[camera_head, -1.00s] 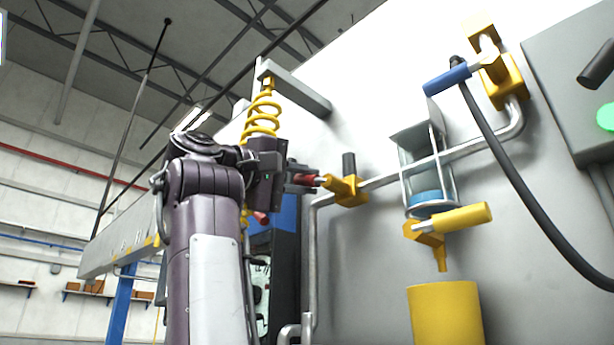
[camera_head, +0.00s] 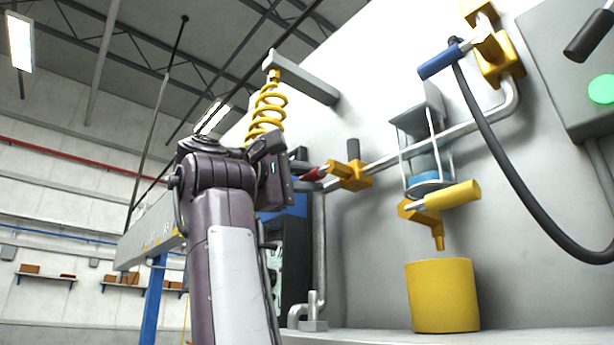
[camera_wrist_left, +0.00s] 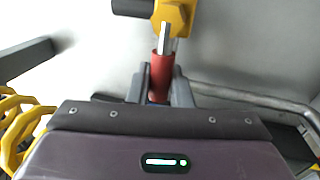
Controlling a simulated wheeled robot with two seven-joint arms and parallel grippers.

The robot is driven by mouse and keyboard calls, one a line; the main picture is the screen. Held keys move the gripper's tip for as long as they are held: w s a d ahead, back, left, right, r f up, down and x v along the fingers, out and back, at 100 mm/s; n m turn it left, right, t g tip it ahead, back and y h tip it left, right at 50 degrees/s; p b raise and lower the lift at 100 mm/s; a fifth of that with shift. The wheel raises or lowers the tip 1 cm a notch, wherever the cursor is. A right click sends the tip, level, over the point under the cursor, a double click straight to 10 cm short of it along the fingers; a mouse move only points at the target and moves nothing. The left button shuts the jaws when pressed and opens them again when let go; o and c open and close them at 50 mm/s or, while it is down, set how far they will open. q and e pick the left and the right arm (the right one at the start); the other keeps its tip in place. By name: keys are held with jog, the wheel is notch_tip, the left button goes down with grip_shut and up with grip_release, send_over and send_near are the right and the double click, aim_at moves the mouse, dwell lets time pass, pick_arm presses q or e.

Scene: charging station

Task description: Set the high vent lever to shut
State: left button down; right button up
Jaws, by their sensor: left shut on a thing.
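The vent lever (camera_head: 314,174) has a red handle and sticks out to the left from a yellow valve body (camera_head: 350,176) on the grey pipe. My left gripper (camera_head: 301,170) is at that handle, reaching it from the left. In the left wrist view the red handle (camera_wrist_left: 162,72) sits between the two dark fingers, which are shut on it. A metal stem joins it to the yellow valve body (camera_wrist_left: 174,14) above. The handle's far end is partly hidden by the fingers and gripper body. My right gripper is not in view.
A blue-handled lever (camera_head: 445,60) is at upper right, with a black hose (camera_head: 495,165). A yellow-handled lever (camera_head: 452,195) hangs under a sight glass, above a yellow cup (camera_head: 443,295). A yellow coiled hose (camera_head: 266,110) hangs close behind my left wrist.

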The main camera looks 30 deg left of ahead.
aim_at(306, 180)
pick_arm(q)
jog(key=shift+r, duration=0.1)
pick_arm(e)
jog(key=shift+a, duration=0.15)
